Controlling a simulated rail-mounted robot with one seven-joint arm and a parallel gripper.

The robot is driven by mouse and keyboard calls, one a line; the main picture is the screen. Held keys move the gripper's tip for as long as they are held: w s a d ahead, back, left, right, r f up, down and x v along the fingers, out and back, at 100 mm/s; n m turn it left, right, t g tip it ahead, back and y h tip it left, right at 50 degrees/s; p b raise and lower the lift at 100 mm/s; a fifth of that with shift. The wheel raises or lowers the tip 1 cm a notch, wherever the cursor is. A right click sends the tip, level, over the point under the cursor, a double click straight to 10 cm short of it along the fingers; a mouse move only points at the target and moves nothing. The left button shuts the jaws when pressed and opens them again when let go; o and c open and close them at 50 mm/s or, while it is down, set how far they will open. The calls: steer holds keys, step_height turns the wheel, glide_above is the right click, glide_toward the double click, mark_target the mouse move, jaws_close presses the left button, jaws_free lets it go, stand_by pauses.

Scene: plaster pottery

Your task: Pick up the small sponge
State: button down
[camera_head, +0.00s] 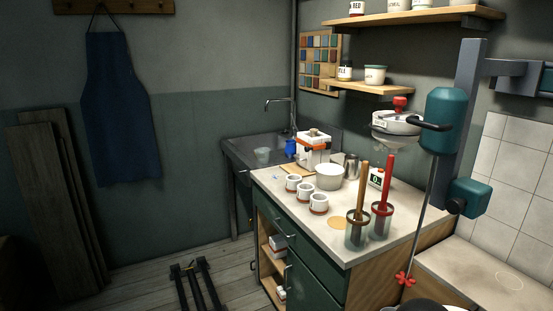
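A flat, round tan piece (337,222) lies on the pale countertop (280,190), between the row of white cups and the clear jars. It may be the small sponge, but at this size I cannot tell for certain. No other thing in view is clearly a sponge.
White cups with reddish-brown bases (318,204) stand left of the tan piece. Clear jars (356,235) with upright tools stand close on its right. A white bowl (329,177) is behind. A mixer (446,120) with a long shaft rises at right.

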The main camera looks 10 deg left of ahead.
stand_by(0.4)
steer(key=c, duration=0.6)
jaws_free()
steer(key=shift+o, duration=0.2)
